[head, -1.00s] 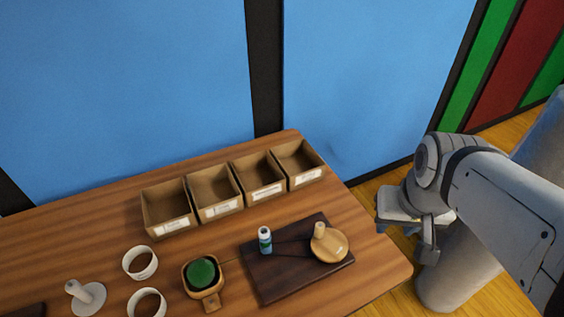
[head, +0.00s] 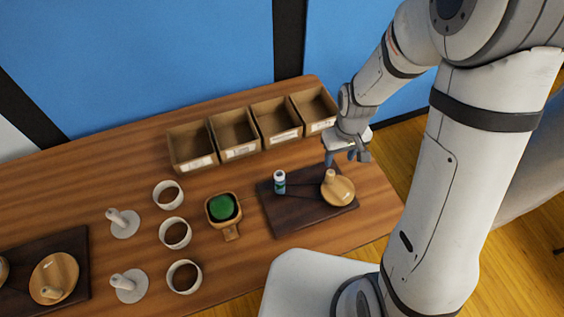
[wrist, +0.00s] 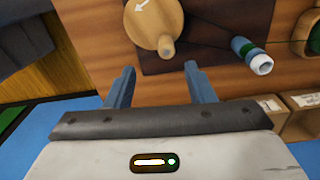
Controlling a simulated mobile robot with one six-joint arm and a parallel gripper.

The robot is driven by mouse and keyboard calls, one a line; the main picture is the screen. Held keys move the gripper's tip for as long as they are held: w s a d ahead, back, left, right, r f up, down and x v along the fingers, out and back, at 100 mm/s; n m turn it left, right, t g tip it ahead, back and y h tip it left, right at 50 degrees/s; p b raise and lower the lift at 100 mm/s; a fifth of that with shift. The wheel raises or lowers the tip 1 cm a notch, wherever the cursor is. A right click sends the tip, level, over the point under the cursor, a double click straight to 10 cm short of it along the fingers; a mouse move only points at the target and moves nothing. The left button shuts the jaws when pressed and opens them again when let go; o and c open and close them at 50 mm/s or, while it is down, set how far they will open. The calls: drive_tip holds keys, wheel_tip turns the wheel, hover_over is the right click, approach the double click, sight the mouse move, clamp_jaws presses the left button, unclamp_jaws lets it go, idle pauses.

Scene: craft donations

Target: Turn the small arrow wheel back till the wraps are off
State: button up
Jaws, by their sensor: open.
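A round wooden wheel (head: 338,190) with an upright peg handle sits on a dark board (head: 290,218). In the wrist view the wheel (wrist: 150,22) carries a white arrow, and its peg (wrist: 167,46) points toward my gripper. A small white, blue and green cylinder (head: 279,182) stands on the same board; it also shows in the wrist view (wrist: 250,55). Thin dark lines run between cylinder and wheel; I cannot tell how many wraps there are. My gripper (head: 345,157) is open and empty above and behind the wheel. Its fingers (wrist: 160,68) are apart from the peg.
Several open cardboard bins (head: 235,133) line the back edge. A wooden holder with a green ball (head: 222,207), white rings (head: 175,233) and white pegged discs (head: 124,222) stand left. Another dark board (head: 75,300) bears a bigger-looking wooden wheel (head: 54,277).

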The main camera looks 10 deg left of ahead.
sight(331, 173)
drive_tip(key=shift+a+f+n, duration=0.15)
drive_tip(key=shift+a+f, duration=0.15)
drive_tip(key=shift+f, duration=0.25)
drive_tip(key=shift+a+f+n, duration=0.15)
drive_tip(key=shift+a+f, duration=0.15)
drive_tip(key=shift+f, duration=0.25)
drive_tip(key=shift+f+b, duration=2.95)
drive_tip(key=shift+f, duration=1.45)
